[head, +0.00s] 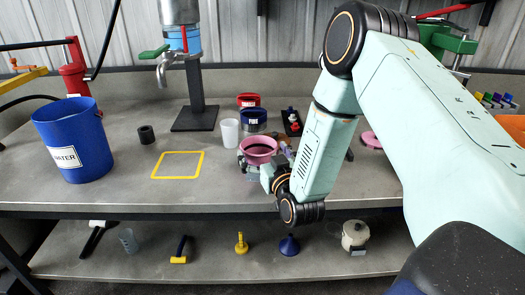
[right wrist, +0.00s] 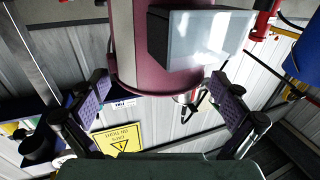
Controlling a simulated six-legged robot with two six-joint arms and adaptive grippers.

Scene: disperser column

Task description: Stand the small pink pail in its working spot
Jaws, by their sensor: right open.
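The small pink pail (head: 258,144) stands on the bench in the head view, right of centre, with its open top showing. In the right wrist view the pail (right wrist: 135,50) fills the upper middle. My right gripper (head: 259,166) is at the near side of the pail, low by the bench. In the right wrist view its two fingers (right wrist: 162,88) are spread, one on either side of the pail; contact cannot be told. A yellow square outline (head: 154,165) lies on the bench left of the pail, empty. My left gripper is not in view.
A white cup (head: 229,133) stands close left of the pail. Behind are a blue tin (head: 253,121) and a red tin (head: 248,100). The disperser column (head: 195,100) stands behind the yellow outline. A blue bucket (head: 75,140) and black ring (head: 146,134) are further left.

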